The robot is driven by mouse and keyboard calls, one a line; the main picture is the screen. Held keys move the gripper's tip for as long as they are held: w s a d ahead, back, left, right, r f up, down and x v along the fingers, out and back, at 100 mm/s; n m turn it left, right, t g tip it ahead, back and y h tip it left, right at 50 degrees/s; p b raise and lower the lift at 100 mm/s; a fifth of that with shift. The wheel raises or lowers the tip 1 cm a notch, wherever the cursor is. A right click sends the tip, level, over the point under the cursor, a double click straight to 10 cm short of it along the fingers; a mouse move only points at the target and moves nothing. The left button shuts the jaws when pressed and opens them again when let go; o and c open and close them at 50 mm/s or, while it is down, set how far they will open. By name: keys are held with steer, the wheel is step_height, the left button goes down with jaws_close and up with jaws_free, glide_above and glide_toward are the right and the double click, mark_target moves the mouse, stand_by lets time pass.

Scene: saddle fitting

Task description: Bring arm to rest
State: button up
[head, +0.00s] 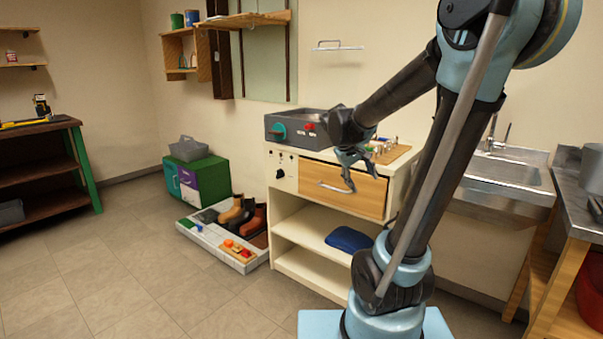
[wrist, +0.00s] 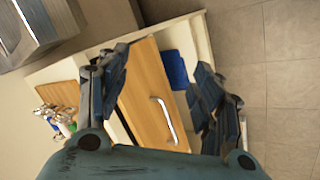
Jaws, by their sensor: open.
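My gripper (head: 348,172) is open and empty in the head view, in front of the wooden drawer (head: 338,184) of the cream cabinet. My arm (head: 400,90) reaches from the blue base at lower right up and out toward the cabinet. In the wrist view my gripper (wrist: 165,95) has its two dark fingers spread wide, with the drawer front (wrist: 150,95) and its metal handle (wrist: 163,118) showing between them. Nothing is between the fingers. I cannot tell the exact gap between the fingers and the drawer.
The cream cabinet (head: 298,228) carries a grey machine (head: 292,125) and small bottles. A blue folded cloth (head: 348,239) lies on its shelf. A tray with boots (head: 222,247) stands on the floor at left. A sink (head: 505,172) is at right.

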steer(key=s+f+m+y, duration=0.1)
steer(key=s+f, duration=0.2)
steer(key=s, duration=0.5)
steer(key=s+a+f+m+g+y, duration=0.1)
steer(key=s+f+y, duration=0.1)
steer(key=s+f, duration=0.2)
steer(key=s+f+m+y, duration=0.1)
steer(key=s+f, duration=0.3)
steer(key=s, duration=0.7)
steer(key=shift+s+a+f+y, duration=0.2)
steer(key=shift+s+y, duration=0.15)
steer(key=shift+y, duration=0.15)
steer(key=shift+w+f, duration=0.15)
steer(key=shift+w, duration=0.25)
steer(key=shift+c, duration=0.2)
